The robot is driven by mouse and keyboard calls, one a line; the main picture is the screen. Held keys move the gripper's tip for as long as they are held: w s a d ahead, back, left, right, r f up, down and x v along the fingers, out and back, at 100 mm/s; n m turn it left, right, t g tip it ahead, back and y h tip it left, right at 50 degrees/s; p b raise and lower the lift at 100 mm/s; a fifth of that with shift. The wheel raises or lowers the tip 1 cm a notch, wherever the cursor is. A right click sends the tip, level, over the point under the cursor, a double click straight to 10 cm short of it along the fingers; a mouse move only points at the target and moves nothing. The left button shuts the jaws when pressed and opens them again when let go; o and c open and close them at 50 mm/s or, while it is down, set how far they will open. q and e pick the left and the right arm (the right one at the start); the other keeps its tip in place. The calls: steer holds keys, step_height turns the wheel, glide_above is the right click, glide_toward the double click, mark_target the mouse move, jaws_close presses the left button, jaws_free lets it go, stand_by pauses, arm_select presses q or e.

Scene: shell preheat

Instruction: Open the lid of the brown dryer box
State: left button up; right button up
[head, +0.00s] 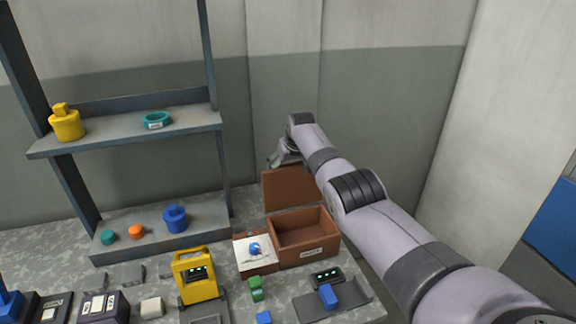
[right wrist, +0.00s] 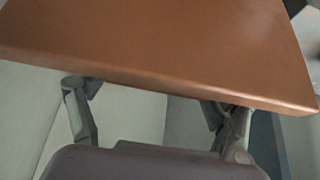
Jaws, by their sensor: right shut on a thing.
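The brown dryer box (head: 310,256) stands at the back right of the table, with a white label on its front. Its inside shows and looks empty. Its brown lid (head: 290,188) stands raised, about upright, at the back of the box. My right gripper (head: 275,163) is at the lid's upper edge and is shut on the lid. In the right wrist view the lid (right wrist: 170,45) fills the upper part, with its edge at the fingers; the fingertips are partly hidden by it. My left gripper is not in view.
A white-topped brown block with a blue knob (head: 254,248) stands directly left of the box. A yellow device (head: 196,277), a green piece (head: 256,289) and a blue block (head: 328,297) are in front. A grey shelf (head: 130,132) stands at the left, a wall behind.

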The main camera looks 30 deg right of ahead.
steer(key=shift+w+d, duration=0.15)
steer(key=shift+w, duration=0.35)
steer(key=shift+c, duration=0.2)
steer(key=o, duration=1.6)
steer(key=shift+w+f, duration=0.15)
steer(key=shift+f, duration=0.15)
steer(key=shift+o, duration=0.2)
steer(key=shift+r, duration=0.1)
steer(key=v, duration=1.2)
